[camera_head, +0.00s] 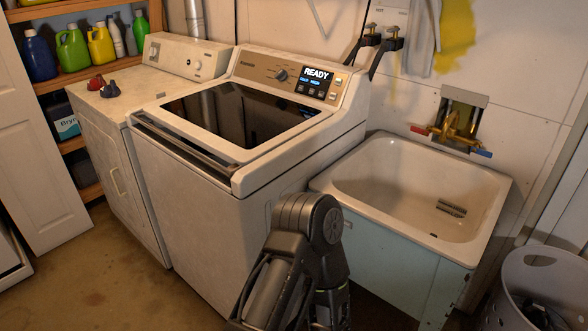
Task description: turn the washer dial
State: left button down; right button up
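The washer (210,215) is a white top-loader in the middle of the head view, with a dark glass lid (240,113) that is shut. Its dial (281,75) is a small dark round knob on the brown control panel (258,71), left of the lit display (314,79). The display reads "READY" with smaller blue text below. The dial's exact pointing is too small to tell. Nothing touches the dial. A dark bent arm part of mine stands in front of the washer at the bottom centre, well below the panel. Neither gripper shows.
A utility sink (365,205) with a brass tap (455,125) stands right of the washer. A dryer (120,175) stands left, with red and dark knob-like items on top. Shelves with bottles are at far left. A grey basket (545,285) is at lower right. Floor at lower left is clear.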

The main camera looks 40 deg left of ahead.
aim_at(281, 75)
jog(key=u, duration=1.75)
jog(key=z, duration=0.7)
jog(key=j+z, duration=0.45)
jog(key=k+j+z, duration=0.1)
jog(key=j+z, duration=0.35)
jog(key=k+j+z, duration=0.15)
jog(key=j+z, duration=0.3)
jog(key=k+j, duration=0.15)
jog(key=j, duration=0.25)
jog(key=k+j+z, duration=0.1)
jog(key=j, duration=0.25)
jog(key=k+j, duration=0.3)
jog(key=k+j+z, duration=0.1)
jog(key=j, duration=0.35)
jog(key=k+j, duration=0.25)
jog(key=j+z, duration=0.05)
jog(key=j, duration=0.1)
